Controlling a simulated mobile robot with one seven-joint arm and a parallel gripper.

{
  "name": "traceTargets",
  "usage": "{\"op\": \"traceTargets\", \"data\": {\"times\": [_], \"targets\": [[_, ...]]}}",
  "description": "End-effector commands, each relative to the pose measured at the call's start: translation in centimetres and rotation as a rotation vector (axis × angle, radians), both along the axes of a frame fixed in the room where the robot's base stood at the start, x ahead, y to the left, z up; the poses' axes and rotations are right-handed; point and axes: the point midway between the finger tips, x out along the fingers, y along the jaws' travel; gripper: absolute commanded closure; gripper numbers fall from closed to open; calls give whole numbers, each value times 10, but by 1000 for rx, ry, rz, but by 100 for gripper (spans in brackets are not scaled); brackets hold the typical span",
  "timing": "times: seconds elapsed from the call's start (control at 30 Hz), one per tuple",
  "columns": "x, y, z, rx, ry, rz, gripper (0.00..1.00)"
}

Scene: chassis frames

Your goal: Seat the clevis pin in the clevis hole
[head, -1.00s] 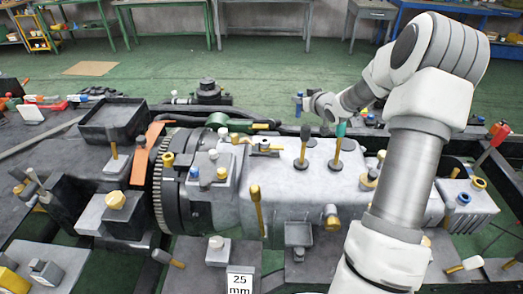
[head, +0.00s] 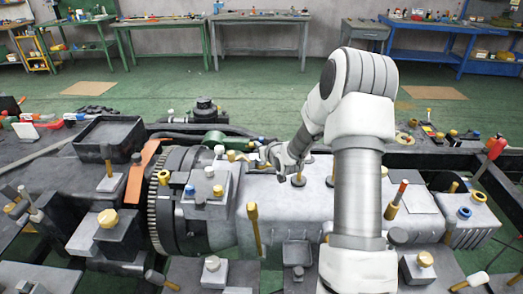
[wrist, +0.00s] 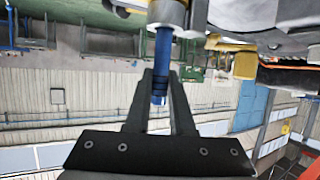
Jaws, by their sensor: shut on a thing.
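The clevis pin is a blue rod (wrist: 162,55) in the wrist view, and my gripper (wrist: 160,82) is shut on its lower end in that picture. The pin's other end meets a grey rounded fitting with a light rim (wrist: 168,14) at the top edge, which may be the clevis. I cannot tell how far the pin goes into it. In the head view my gripper (head: 266,153) is low over the far side of the grey machine casing (head: 285,205). The pin and the hole cannot be made out there.
A brass-coloured handle (head: 236,156) lies just left of my gripper in the head view. A red-tipped peg (head: 399,195) stands right of my arm.

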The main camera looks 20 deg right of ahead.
Motion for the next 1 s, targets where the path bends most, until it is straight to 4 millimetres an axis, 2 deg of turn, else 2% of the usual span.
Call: {"op": "traceTargets", "data": {"times": [0.07,0.2,0.6,0.63,0.77,0.8,1.0], "targets": [[0,0,-13,1,3,1,100],[0,0,-24,1,0,0,100],[0,0,-28,-1,-1,1,100],[0,0,-27,0,0,1,75],[0,0,-27,0,0,1,52],[0,0,-27,0,0,1,49],[0,0,-27,0,0,1,49]]}}
